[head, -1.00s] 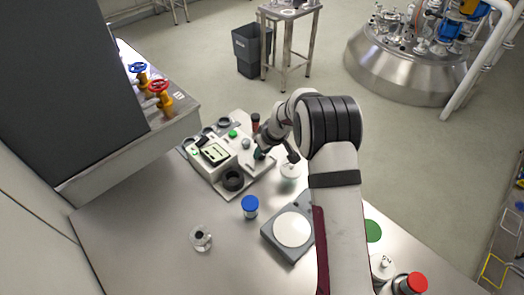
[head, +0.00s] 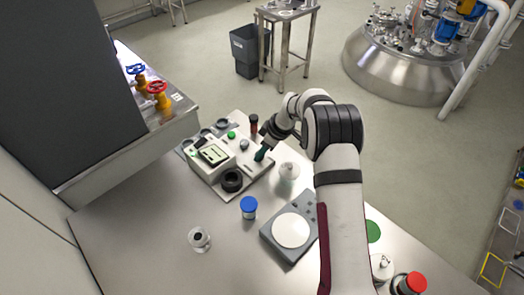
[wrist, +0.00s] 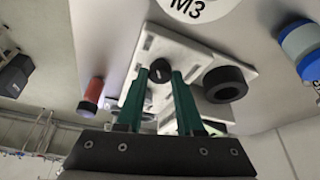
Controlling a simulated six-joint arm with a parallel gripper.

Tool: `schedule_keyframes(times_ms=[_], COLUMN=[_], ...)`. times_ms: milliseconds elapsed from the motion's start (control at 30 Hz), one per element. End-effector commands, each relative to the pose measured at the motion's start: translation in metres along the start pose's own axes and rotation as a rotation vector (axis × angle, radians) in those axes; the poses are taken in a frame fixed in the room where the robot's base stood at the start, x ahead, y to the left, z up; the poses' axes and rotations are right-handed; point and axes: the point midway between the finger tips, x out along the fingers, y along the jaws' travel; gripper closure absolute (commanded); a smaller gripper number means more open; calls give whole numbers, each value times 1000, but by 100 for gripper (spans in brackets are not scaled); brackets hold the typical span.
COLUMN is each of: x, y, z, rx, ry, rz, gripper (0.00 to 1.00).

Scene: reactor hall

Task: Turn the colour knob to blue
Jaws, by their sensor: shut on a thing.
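The instrument (head: 205,170) is a pale box with a lit screen (head: 213,153), standing at the back of the bench. My gripper (head: 262,152) reaches down to its right-hand end with green fingers. In the wrist view, a small dark round knob (wrist: 159,70) with a light mark sits between the tips of my gripper (wrist: 159,77), which is shut on it. In the head view the fingers hide the knob. No colour marks around the knob can be made out, so I cannot tell which colour it points to.
A black ring (head: 232,180) is at the instrument's front. A red-and-black vial (head: 253,124) stands behind, close to my wrist. A white-topped jar (head: 289,171), blue-capped jar (head: 249,207) and grey scale (head: 272,238) stand nearby. The bench's front left is mostly clear.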

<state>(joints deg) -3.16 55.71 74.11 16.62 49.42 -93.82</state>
Motion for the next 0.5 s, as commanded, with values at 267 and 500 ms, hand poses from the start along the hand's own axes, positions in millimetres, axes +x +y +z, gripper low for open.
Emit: schedule_keyframes(times_ms=[267, 500], x=[1, 1], y=[-1, 0], z=[3, 2], rx=[0, 0], ry=[-6, -4], rz=[-4, -2], gripper=[100, 34])
